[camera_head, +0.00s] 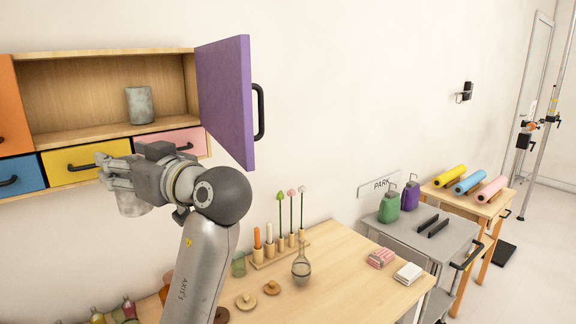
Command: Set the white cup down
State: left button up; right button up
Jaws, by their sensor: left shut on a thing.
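My left gripper (112,172) is shut on a pale grey-white cup (132,203), which shows just below the fingers. The fingers and wrist hide the cup's upper part. Gripper and cup are in front of the wall cabinet's drawers, below the open compartment (75,90). My right gripper is not in view.
A similar mottled grey cup (140,105) stands inside the compartment. Its purple door (228,100) is swung open on the right. Below, the wooden table (340,262) holds a glass flask (301,270), a peg rack (280,254) and wooden discs. A grey cart (425,242) stands further right.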

aim_at(128, 212)
pick_arm(q)
jog(key=shift+m+t+h, duration=0.4)
jog(key=shift+m+t, duration=0.1)
jog(key=shift+t, duration=0.1)
jog(key=f, duration=0.3)
jog(key=a+f, duration=0.1)
jog(key=f, duration=0.2)
jog(key=a+f, duration=0.1)
jog(key=f, duration=0.2)
jog(key=shift+w+f, duration=0.1)
jog(key=shift+f, duration=0.2)
jog(key=s+f+m+t+h+b, duration=0.1)
jog(key=s+f+m+t+h, duration=0.25)
jog(key=f, duration=0.95)
jog(key=s+d+f+m+t+h, duration=0.2)
jog(key=s+d+f+m+h, duration=0.1)
jog(key=s+f, duration=0.4)
jog(key=s+d+f+m+t+h+b, duration=0.1)
jog(key=s+d+f+m+h, duration=0.3)
jog(key=s+d+f+h, duration=0.2)
jog(key=s+f+h, duration=0.1)
jog(key=s+h, duration=0.1)
jog(key=s, duration=0.1)
jog(key=shift+d+f+t, duration=0.15)
jog(key=shift+d+t, duration=0.15)
jog(key=shift+t, duration=0.05)
jog(key=shift+a, duration=0.15)
